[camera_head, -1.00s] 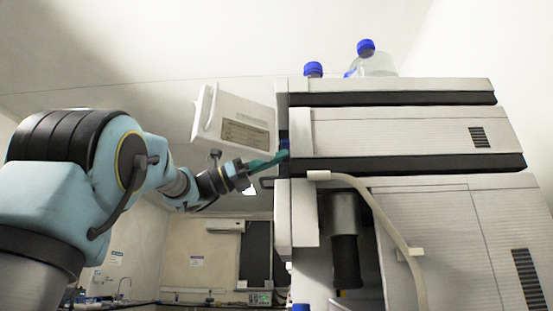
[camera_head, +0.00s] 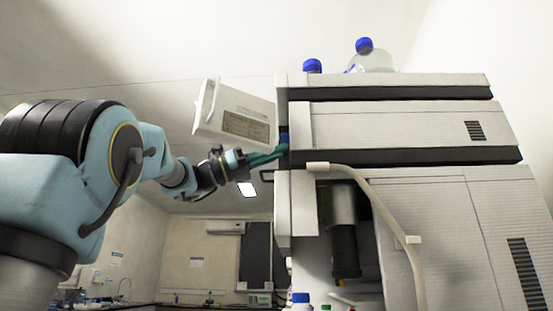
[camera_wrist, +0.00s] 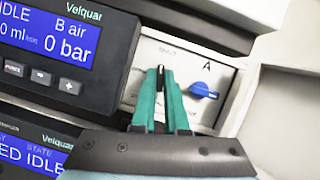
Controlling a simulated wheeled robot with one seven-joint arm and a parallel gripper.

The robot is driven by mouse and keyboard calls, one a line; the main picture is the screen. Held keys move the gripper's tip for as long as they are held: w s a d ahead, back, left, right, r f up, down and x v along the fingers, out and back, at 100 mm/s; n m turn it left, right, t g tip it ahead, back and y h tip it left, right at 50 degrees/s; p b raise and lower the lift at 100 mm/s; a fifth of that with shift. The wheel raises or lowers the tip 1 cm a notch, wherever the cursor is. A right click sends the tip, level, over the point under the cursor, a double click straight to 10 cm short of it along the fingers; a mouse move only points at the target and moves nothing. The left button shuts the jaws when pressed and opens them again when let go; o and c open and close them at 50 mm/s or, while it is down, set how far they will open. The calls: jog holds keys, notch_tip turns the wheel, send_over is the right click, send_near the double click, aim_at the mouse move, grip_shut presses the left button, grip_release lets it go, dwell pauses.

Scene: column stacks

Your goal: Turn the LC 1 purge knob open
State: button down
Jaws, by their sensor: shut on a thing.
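In the wrist view, my gripper (camera_wrist: 162,72) has its green fingers closed at a light panel, with a thin dark piece (camera_wrist: 160,84) between them. The fingers hide most of what they hold, so I cannot tell its full shape. A blue knob (camera_wrist: 203,91) sits on the same panel just right of the fingers, apart from them, below a letter A. In the head view, my gripper (camera_head: 284,149) reaches the left front of the instrument stack (camera_head: 400,128), beside an open white door (camera_head: 236,112).
Left of the panel is a blue display (camera_wrist: 52,38) reading 0 bar, with buttons below it. A second display (camera_wrist: 28,150) is lower left. A pale hose (camera_head: 385,225) hangs down the stack's front. Bottles with blue caps (camera_head: 364,45) stand on top.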

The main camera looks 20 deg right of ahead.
jog(key=n+t+b, duration=0.1)
jog(key=n+t, duration=0.1)
jog(key=n, duration=0.3)
jog(key=shift+s, duration=0.15)
jog(key=n+t, duration=0.1)
jog(key=n+p, duration=0.1)
jog(key=n, duration=0.1)
jog(key=n+t, duration=0.1)
jog(key=n, duration=0.1)
jog(key=shift+a+r+t+y, duration=0.1)
jog(key=shift+r+t+y, duration=0.2)
jog(key=n+t+p, duration=0.1)
jog(key=n+p, duration=0.2)
jog(key=shift+r+n+y, duration=0.1)
jog(key=shift+n+y, duration=0.3)
jog(key=shift+n+t+y+p, duration=0.3)
jog(key=shift+n+y+p, duration=0.2)
jog(key=shift+n+p, duration=0.65)
jog(key=shift+n, duration=0.25)
jog(key=c, duration=0.9)
grip_release()
jog(key=shift+c, duration=0.2)
